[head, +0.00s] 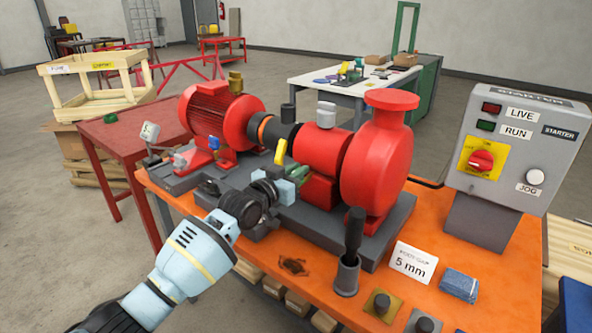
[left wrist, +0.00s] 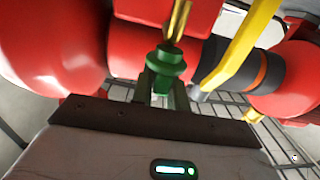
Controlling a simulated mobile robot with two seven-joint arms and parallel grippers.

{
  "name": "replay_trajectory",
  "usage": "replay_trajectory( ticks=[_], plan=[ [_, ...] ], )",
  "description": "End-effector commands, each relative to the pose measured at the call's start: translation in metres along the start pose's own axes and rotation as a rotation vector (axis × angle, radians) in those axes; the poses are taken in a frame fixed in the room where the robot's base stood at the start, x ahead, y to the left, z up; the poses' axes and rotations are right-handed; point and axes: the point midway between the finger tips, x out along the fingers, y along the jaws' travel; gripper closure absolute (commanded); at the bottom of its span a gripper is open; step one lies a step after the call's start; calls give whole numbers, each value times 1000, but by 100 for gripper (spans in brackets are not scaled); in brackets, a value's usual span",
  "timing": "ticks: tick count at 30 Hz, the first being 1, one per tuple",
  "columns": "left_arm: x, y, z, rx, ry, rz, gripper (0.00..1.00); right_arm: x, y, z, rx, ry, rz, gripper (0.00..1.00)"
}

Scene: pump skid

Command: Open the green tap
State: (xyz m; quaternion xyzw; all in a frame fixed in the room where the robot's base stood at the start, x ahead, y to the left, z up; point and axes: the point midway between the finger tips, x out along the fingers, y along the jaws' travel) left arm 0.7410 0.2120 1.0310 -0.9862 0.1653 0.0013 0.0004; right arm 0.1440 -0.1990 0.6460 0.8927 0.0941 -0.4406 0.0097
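The green tap (head: 297,173) is on the near side of the red pump, beside the coupling. In the left wrist view its green body (left wrist: 165,62) stands just ahead of my palm, with a brass-coloured part above it. My left gripper (head: 285,187) is right at the tap, in front of it and partly hiding it. My right gripper is in neither view.
A yellow lever (head: 280,152) rises close beside the tap; it also shows in the left wrist view (left wrist: 238,45). The red pump (head: 378,165) and red motor (head: 215,112) flank it. A black-handled tool stands in a holder (head: 347,275) on the orange bench (head: 295,305). A starter box (head: 515,145) stands right.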

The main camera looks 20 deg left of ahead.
Motion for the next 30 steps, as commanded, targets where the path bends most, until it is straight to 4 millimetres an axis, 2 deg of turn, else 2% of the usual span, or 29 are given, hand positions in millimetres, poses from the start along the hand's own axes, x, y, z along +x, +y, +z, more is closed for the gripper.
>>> replay_trajectory(
  ticks=[1, 4, 16, 22, 30],
  plan=[
    [0, 0, 4, 0, -6, 0, 78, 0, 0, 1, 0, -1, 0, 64],
    [0, 0, 2, 0, -3, 0, 64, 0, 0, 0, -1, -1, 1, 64],
    [-5, 0, -1, 0, 2, 1, 64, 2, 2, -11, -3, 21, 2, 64],
    [-29, 0, -1, 0, 2, 1, 64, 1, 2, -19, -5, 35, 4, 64],
    [-64, 0, 0, 0, 1, 1, 64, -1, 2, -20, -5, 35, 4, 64]
  ],
)
